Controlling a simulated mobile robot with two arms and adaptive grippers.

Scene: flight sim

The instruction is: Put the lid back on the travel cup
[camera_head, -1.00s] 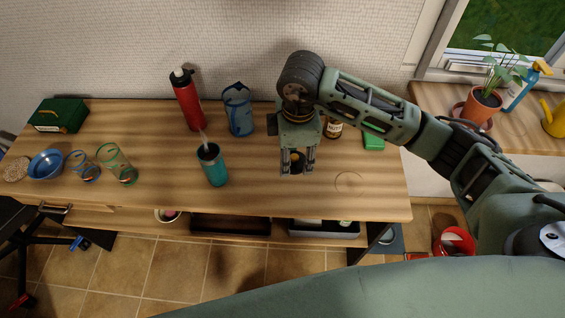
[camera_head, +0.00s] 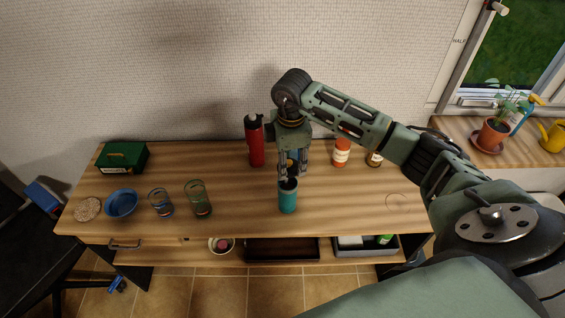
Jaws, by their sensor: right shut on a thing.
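The teal travel cup (camera_head: 288,198) stands upright on the wooden table, near the front edge at the middle. Its dark top faces up. My right gripper (camera_head: 293,174) is directly above the cup, pointing down, with its fingertips close to the rim. It is shut on a small dark thing between the fingers, which looks like the lid (camera_head: 292,169). I cannot tell whether the lid touches the cup. My left gripper is not in view.
The red bottle (camera_head: 255,142) stands just behind and left of the cup. Glasses (camera_head: 198,199), a blue bowl (camera_head: 121,204) and a green box (camera_head: 123,157) are at left. The table's right front is clear.

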